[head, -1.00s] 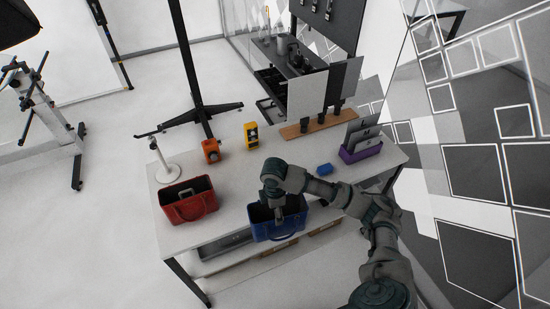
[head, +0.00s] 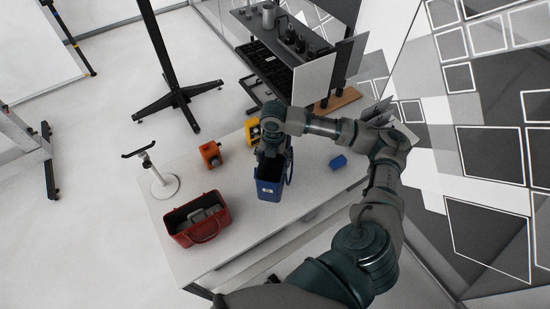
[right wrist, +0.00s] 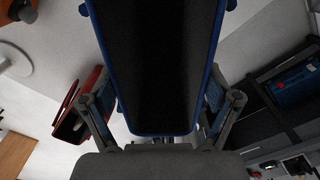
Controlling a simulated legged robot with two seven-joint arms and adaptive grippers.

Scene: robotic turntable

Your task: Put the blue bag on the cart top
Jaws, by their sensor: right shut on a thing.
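The blue bag (head: 268,190) is in the middle of the head view, its narrow end with a small white label facing me. My right gripper (head: 269,156) is over the bag from above and shut on it. In the right wrist view the bag's dark open inside (right wrist: 160,65) fills the middle, with a finger on each side. I cannot tell whether its base touches the table. A dark cart with a grey top (head: 252,27) stands at the back, bearing a grey mug and several dark items. My left gripper is out of view.
On the white table (head: 230,255) are a red bag (head: 200,232), an orange device (head: 211,154), a yellow device (head: 253,130), a white stand (head: 165,187) and a blue block (head: 338,162). A black tripod base (head: 180,97) stands behind the table. Upright panels (head: 313,83) are between the table and cart.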

